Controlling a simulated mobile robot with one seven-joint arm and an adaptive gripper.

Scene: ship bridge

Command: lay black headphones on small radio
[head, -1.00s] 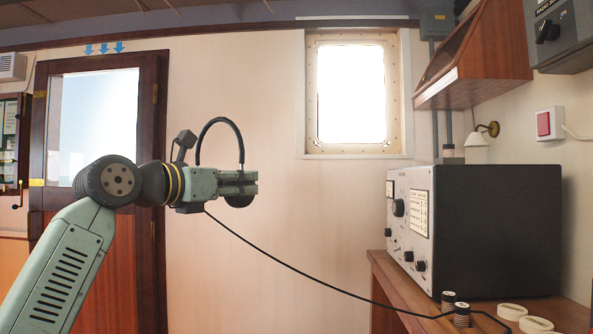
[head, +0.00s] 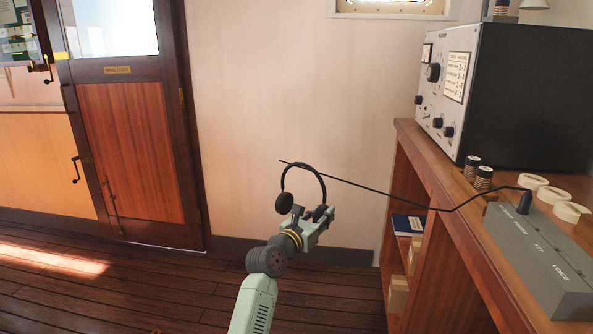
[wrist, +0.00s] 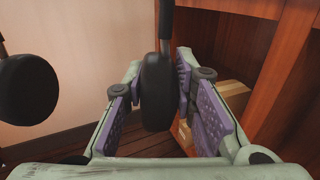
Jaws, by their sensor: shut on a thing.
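The black headphones (head: 303,167) are in my gripper (head: 322,217), headband arching upward. In the wrist view, one ear cup (wrist: 156,95) sits between the purple finger pads, and the other ear cup (wrist: 28,88) hangs free at the left. The thin black cable (head: 400,203) runs right to a plug on a grey box. The radio, a black-cased unit (head: 525,95) with a pale dial panel (head: 445,90), stands on the wooden desk at the upper right. My gripper is left of the desk, apart from the radio.
The wooden desk (head: 440,165) has open shelves below, holding a blue book (head: 407,224) and small boxes. Dark striped cylinders (head: 472,168) and pale rings (head: 550,195) lie near the grey box (head: 540,255). Bare floor lies left, before a wooden door (head: 130,150).

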